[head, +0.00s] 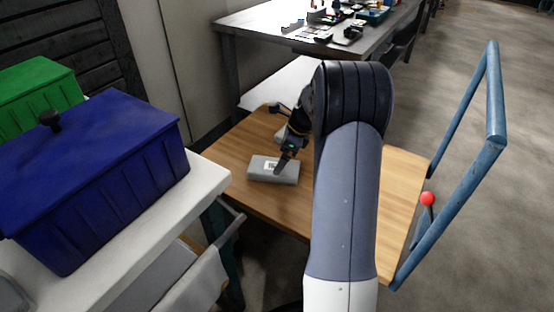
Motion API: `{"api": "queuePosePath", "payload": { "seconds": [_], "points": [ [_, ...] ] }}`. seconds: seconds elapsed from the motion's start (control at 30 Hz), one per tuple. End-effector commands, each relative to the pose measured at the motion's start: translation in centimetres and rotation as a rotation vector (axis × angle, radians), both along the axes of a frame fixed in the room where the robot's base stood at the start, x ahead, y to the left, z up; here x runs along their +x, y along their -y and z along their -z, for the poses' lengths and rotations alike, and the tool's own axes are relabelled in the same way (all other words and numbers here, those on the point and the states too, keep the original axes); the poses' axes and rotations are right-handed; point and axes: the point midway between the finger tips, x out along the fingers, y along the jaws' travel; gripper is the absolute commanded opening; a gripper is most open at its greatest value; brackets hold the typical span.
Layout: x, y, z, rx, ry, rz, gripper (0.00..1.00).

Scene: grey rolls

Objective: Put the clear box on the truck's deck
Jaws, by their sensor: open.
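A small pale grey box (260,170) with a white label on top lies on the truck's wooden deck (240,150), towards its left side. It looks greyish rather than plainly clear. The truck has a blue tubular handle (492,110) at the right. My gripper (282,166) points down at the right part of the box, its fingertips at or just above the top. It is open, but the gap between the fingers is hard to see. Whether it touches the box I cannot tell. My arm hides the middle of the deck.
A dark blue lidded bin (110,185) and a green bin (38,85) stand on a white table (120,270) at the left. A workbench (270,28) with small items is behind. A red ball (428,198) is near the handle. Bare deck shows on the right.

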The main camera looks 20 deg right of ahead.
Motion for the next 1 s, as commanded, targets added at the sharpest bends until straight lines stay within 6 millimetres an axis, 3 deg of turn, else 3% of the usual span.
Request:
{"api": "queuePosePath", "payload": {
  "seconds": [0.03, 0.1, 0.33, 1.0],
  "points": [
    [-0.2, 0.4, -1.6, -0.002, 0.003, 0.002, 1.0],
    [-0.5, 0.9, -2.9, -0.001, 0.004, 0.002, 1.0],
    [-1.3, 1.9, -5.8, 0.0, 0.001, 0.0, 1.0],
    [-1.4, 2.1, -6.3, 0.001, 0.001, 0.0, 1.0]
  ]
}}
